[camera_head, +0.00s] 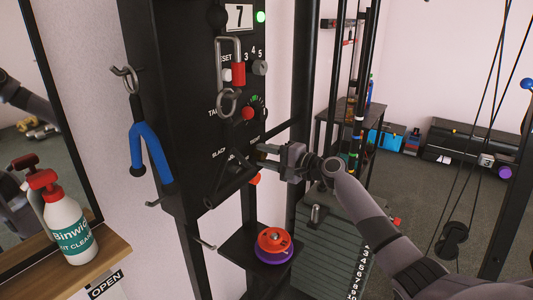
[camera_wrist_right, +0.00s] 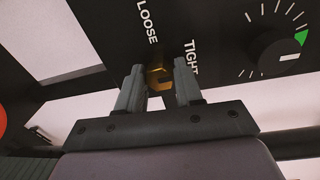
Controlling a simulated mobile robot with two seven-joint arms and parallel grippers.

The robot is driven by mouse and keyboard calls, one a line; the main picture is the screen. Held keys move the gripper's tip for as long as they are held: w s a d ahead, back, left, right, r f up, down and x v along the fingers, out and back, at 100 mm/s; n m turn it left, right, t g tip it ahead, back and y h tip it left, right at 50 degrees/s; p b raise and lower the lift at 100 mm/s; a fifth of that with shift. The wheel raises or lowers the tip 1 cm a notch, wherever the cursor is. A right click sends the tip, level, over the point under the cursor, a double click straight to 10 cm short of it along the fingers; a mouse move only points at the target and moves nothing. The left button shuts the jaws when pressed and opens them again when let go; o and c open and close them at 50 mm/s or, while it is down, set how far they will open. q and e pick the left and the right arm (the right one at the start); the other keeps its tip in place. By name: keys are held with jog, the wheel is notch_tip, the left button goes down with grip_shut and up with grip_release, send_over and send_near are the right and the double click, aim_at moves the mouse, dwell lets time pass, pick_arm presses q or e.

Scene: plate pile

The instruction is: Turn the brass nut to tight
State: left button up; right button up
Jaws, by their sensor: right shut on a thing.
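The brass nut (camera_wrist_right: 158,77) sits on the black machine panel, between the white words LOOSE and TIGHT in the right wrist view. My right gripper (camera_wrist_right: 160,86) has a finger on each side of it and is shut on it. In the head view my right gripper (camera_head: 263,157) reaches in from the right to the black upright panel (camera_head: 187,90); the nut is mostly hidden by the fingers there. My left gripper is not in view.
A dial (camera_wrist_right: 283,52) with a green mark is close to the right of the nut. Below, an orange and purple plate pile (camera_head: 274,241) stands on a small black shelf.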

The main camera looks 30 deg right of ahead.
jog(key=shift+f+m, duration=0.1)
jog(key=shift+m, duration=0.4)
jog(key=o, duration=1)
jog(key=shift+s, duration=0.15)
jog(key=shift+b+v, duration=0.4)
jog(key=shift+v, duration=3.1)
